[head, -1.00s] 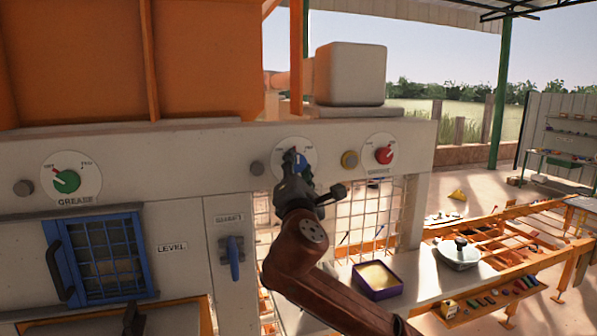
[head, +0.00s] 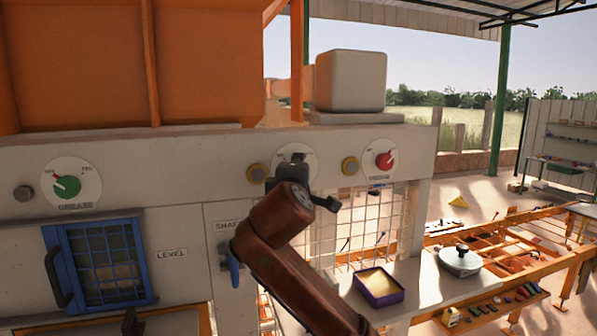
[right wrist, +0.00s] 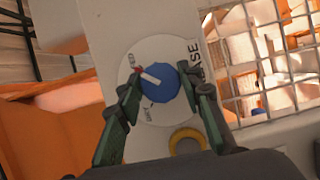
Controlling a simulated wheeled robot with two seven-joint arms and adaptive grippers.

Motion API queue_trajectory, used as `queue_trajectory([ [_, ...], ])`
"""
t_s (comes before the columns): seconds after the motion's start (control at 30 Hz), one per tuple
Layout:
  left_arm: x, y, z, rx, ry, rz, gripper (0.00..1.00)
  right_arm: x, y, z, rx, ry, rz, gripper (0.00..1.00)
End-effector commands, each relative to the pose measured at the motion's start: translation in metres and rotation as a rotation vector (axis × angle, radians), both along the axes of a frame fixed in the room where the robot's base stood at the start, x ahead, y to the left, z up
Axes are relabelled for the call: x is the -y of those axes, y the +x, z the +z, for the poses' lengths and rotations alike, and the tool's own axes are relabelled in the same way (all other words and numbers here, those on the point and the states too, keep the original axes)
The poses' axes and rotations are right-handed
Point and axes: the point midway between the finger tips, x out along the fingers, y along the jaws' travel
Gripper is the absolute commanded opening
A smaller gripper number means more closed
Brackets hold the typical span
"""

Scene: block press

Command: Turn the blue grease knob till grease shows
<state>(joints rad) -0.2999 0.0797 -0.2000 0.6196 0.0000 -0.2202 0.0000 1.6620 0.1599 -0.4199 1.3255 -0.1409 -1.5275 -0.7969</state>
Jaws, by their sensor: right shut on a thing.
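The blue knob (right wrist: 159,87) sits on a round white dial (right wrist: 163,52) with a white pointer bar and a small red mark, in the right wrist view. Part of a label ending in "ASE" shows beside it. My right gripper (right wrist: 161,86) has its fingers on both sides of the knob and is shut on it. In the head view my right gripper (head: 293,178) is in front of the dial (head: 310,153) and hides the knob. A yellow round lamp (head: 257,172) is left of this dial. No grease can be made out. I do not see my left gripper.
A green knob (head: 67,186) and a red knob (head: 384,160) are on the same panel. Below are a blue barred door (head: 103,260), a blue lever (head: 232,270) and wire mesh (head: 375,222). A purple tray (head: 379,300) stands on the shelf at right.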

Motion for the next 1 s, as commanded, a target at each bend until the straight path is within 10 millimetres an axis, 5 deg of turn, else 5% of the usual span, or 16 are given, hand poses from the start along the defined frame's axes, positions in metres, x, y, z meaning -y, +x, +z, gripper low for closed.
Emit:
queue_trajectory([
  [0.63,-0.0001,0.0000,0.0005,0.000,0.000,0.000,0.00,0.0007,0.0001,-0.0003,-0.016,0.045,-0.001,0.10],
  [0.67,-0.0001,0.0000,0.0005,0.000,0.000,0.000,0.00,0.0007,0.0001,-0.0003,-0.016,0.045,-0.001,0.36],
  [1.0,-0.0001,0.0001,0.0005,0.000,0.000,0.000,0.00,0.0003,0.0001,-0.0001,-0.014,0.045,0.000,0.51],
])
